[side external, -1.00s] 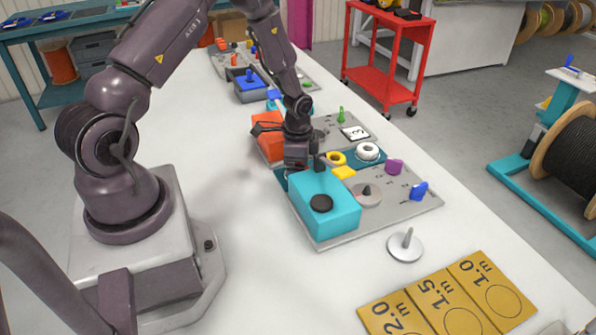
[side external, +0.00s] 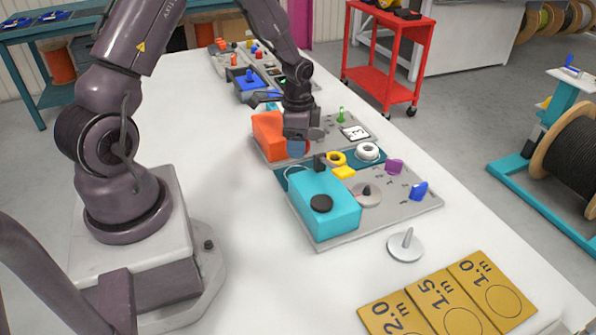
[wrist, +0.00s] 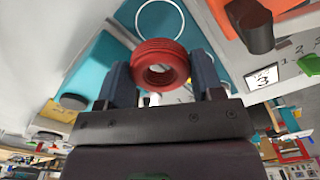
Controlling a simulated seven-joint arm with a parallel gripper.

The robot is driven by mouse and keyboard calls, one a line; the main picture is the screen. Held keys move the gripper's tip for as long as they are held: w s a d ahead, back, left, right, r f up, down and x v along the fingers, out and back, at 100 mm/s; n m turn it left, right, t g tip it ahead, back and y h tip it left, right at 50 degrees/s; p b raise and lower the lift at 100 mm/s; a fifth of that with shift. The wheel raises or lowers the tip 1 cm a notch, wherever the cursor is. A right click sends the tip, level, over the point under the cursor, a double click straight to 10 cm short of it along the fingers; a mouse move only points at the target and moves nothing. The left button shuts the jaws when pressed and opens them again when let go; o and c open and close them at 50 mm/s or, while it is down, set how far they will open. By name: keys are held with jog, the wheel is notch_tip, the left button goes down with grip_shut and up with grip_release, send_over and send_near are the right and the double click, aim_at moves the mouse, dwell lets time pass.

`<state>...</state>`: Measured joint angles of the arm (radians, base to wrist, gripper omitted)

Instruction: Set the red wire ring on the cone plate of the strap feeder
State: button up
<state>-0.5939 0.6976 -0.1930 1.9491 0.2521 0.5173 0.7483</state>
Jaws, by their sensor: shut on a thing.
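My gripper (wrist: 160,82) is shut on the red wire ring (wrist: 160,52), which sits upright between the fingers in the wrist view. In the side view my gripper (side external: 297,150) hangs beside the orange box (side external: 268,133), just beyond the far end of the teal box (side external: 325,215); the red ring cannot be made out there. A pale disc with an upright peg (side external: 405,252) lies on the table. No label shows which machine is the strap feeder.
A yellow ring (side external: 337,158), a white ring (side external: 368,151) and a yellow block (side external: 344,172) lie close to the gripper. Purple (side external: 394,167) and blue (side external: 419,191) knobs stand on the grey panel. Yellow cards (side external: 445,302) lie at the front. The table's middle is clear.

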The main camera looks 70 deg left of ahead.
jog(key=shift+r, duration=0.15)
notch_tip(320, 180, up, 6)
jog(key=w+d, duration=1.1)
jog(key=d, duration=0.2)
jog(key=f, duration=0.4)
jog(key=shift+d+f, duration=0.15)
jog(key=shift+d, duration=0.1)
jog(key=shift+f, duration=2.6)
jog(key=shift+f, duration=0.15)
jog(key=shift+f, duration=1.2)
jog(key=o, duration=1)
